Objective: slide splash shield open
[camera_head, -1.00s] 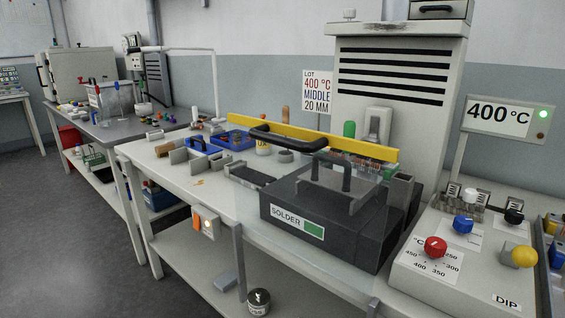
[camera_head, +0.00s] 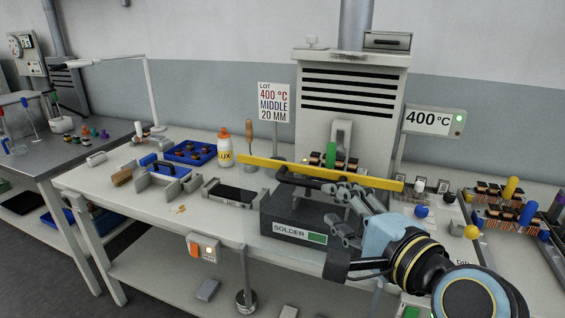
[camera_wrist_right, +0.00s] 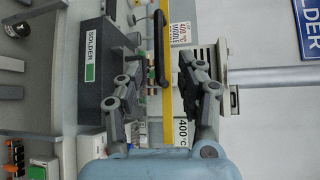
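The dark solder pot box (camera_head: 278,214) with its SOLDER label stands at the front of the bench. A long yellow bar (camera_head: 262,165) runs across behind its top, with a black handle (camera_head: 287,179) along it. I cannot clearly make out the clear splash shield; my arm covers part of that area. My right gripper (camera_head: 342,207) is over the right part of the box. In the right wrist view, its fingers (camera_wrist_right: 162,92) are spread apart, with the yellow bar (camera_wrist_right: 165,112) and black handle (camera_wrist_right: 157,62) in line with the gap. My left gripper is out of view.
A grey tower with black vents (camera_head: 352,88) stands behind the pot. A 400 °C display (camera_head: 433,120), coloured knobs and coil parts are at right.

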